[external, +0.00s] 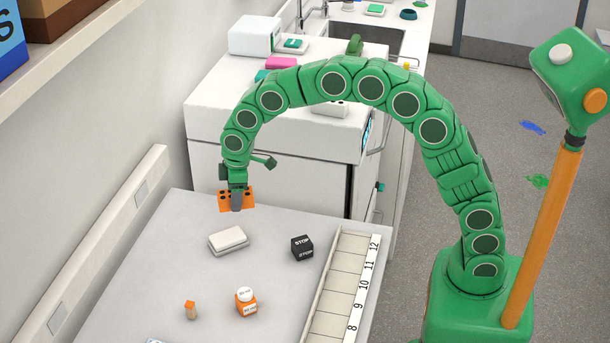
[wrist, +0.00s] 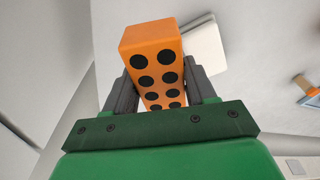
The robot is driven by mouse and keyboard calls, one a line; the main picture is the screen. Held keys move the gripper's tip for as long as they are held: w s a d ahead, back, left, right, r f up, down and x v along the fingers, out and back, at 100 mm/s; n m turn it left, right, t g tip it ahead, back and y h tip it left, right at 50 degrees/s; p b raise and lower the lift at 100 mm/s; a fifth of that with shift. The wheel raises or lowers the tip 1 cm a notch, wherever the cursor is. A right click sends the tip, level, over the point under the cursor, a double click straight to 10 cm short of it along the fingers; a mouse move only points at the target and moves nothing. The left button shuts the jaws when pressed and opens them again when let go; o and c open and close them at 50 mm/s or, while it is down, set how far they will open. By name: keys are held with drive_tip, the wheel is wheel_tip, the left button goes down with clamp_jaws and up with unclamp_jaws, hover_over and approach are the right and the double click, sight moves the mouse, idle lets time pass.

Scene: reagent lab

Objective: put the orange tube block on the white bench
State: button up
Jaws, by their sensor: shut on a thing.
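The orange tube block (external: 224,199) has dark round holes in its face. My gripper (external: 237,201) is shut on it, with a finger on either side. In the wrist view, the block (wrist: 143,39) sticks out between the two dark fingers of my gripper (wrist: 160,80). The block is over the far edge of the light bench (external: 180,260) in front. It looks raised, but the gap beneath it is hard to judge. A taller white unit (external: 215,85) stands behind this bench; I cannot tell for sure which of the two is the white bench.
On the front bench are a white box (external: 228,240), a black STOP block (external: 302,246), an orange bottle (external: 246,303), a small orange piece (external: 190,310) and a numbered tray (external: 345,280). A wall runs along the left.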

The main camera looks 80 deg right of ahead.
drive_tip(key=s+a+r+n, duration=0.1)
drive_tip(key=a+r+n, duration=0.1)
drive_tip(key=a+n, duration=0.4)
drive_tip(key=s+a+r+n+g+y, duration=0.1)
drive_tip(key=a+n, duration=0.5)
drive_tip(key=a, duration=0.7)
wheel_tip(320, 180, up, 3)
drive_tip(key=shift+s+a+f+n, duration=0.2)
drive_tip(key=shift+s+a+n, duration=0.2)
drive_tip(key=shift+s, duration=0.25)
drive_tip(key=shift+w, duration=0.1)
hover_over(171, 280)
drive_tip(key=shift+s+d+f, duration=0.1)
drive_tip(key=shift+d+f, duration=0.05)
drive_tip(key=shift+f, duration=2.25)
drive_tip(key=shift+s+d+f, duration=0.1)
drive_tip(key=shift+d+f, duration=0.05)
drive_tip(key=shift+f, duration=2.25)
drive_tip(key=shift+f, duration=0.1)
drive_tip(key=shift+w+f, duration=0.15)
drive_tip(key=shift+f, duration=1.5)
